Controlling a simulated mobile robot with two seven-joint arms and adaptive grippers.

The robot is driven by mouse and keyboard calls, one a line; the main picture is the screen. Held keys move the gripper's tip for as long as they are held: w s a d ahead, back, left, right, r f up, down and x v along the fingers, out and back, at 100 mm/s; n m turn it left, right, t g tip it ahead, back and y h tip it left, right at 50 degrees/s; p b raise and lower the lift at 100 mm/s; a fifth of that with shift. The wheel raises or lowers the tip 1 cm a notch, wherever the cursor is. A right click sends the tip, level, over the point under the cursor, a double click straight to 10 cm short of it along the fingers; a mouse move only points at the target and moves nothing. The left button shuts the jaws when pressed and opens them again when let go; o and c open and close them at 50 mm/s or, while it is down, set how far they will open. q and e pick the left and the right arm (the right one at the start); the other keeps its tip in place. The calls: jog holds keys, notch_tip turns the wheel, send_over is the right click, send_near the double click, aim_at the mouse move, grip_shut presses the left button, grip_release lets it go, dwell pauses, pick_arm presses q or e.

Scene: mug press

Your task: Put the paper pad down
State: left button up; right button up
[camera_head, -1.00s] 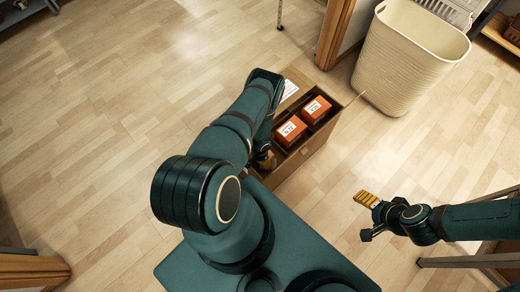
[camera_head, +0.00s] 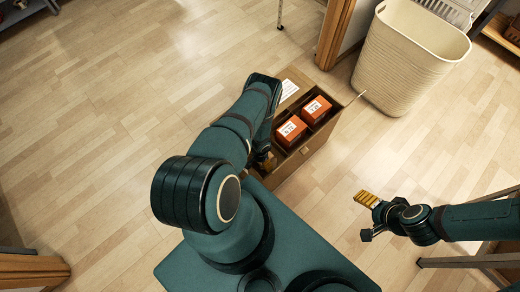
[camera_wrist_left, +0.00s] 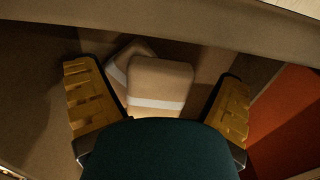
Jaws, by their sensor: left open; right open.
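In the left wrist view, a tan paper pad (camera_wrist_left: 161,82) with a white band lies low in a compartment of a brown box. A second tan banded piece (camera_wrist_left: 121,68) lies tilted behind it and is partly covered. My left gripper (camera_wrist_left: 156,78) is open, with its yellow fingers apart on either side of the pad. I see gaps beside the pad. In the head view, my left gripper (camera_head: 266,162) is down in the near end of the brown box (camera_head: 308,158), and my arm hides the pad there. My right gripper (camera_head: 366,215) is open and empty over the floor at right.
Two orange boxes with white labels, a nearer one (camera_head: 290,130) and a farther one (camera_head: 316,109), stand in other compartments of the brown box. A cream basket (camera_head: 405,65) stands at the upper right, beside a wooden post (camera_head: 334,35). The floor at left is clear.

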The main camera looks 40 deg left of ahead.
pick_arm(q)
jog(key=shift+r, duration=0.1)
jog(key=shift+w+r, duration=0.1)
jog(key=shift+r, duration=0.1)
notch_tip(320, 180, up, 12)
jog(key=p, duration=0.4)
jog(key=shift+r, duration=0.2)
jog(key=shift+s, duration=0.2)
